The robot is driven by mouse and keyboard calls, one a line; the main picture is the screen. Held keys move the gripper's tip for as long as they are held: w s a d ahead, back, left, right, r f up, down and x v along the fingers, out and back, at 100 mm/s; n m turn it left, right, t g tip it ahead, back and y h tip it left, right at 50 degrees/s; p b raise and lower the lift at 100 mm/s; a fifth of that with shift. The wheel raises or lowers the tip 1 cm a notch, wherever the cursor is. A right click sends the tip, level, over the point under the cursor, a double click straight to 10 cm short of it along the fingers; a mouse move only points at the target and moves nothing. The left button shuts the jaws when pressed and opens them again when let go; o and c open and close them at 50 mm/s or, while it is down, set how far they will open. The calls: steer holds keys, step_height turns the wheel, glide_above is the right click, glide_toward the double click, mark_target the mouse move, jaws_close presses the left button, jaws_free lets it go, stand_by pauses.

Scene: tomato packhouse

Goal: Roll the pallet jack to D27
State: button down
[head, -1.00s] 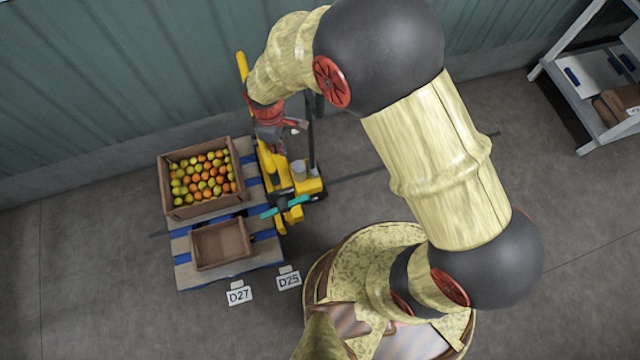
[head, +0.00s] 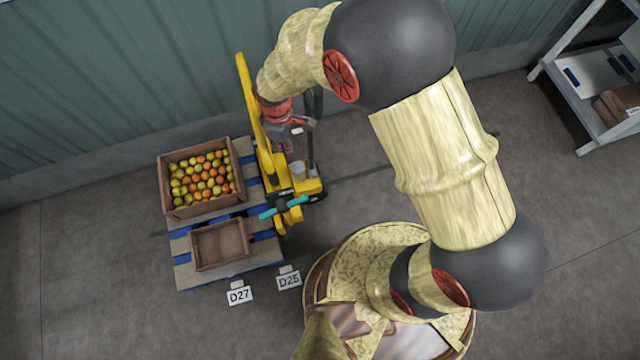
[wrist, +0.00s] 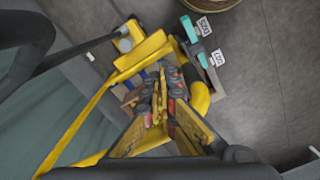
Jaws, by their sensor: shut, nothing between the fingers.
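The yellow pallet jack (head: 311,186) stands near the wall, with a tall yellow bar and turquoise grips (head: 285,207). Beside it on the left is a blue-and-wood pallet (head: 188,273). The D27 sign (head: 239,294) is on the floor just in front of the pallet; it also shows in the wrist view (wrist: 217,58). My gripper (head: 284,146) is shut and empty above the jack, close to the yellow bar. In the wrist view its fingers (wrist: 163,92) are together, with yellow jack parts around them. Whether they touch the jack is unclear.
A crate of orange and green tomatoes (head: 163,194) and a smaller, empty-looking crate (head: 222,263) stand on the pallet. A D25 sign (head: 289,279) is right of D27. The corrugated wall (head: 110,90) is behind. A shelf (head: 590,130) stands at right. Floor at left is clear.

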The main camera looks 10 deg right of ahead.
step_height(320, 180, up, 10)
steer(key=p, duration=0.6)
steer(key=shift+f, duration=0.15)
stand_by(0.4)
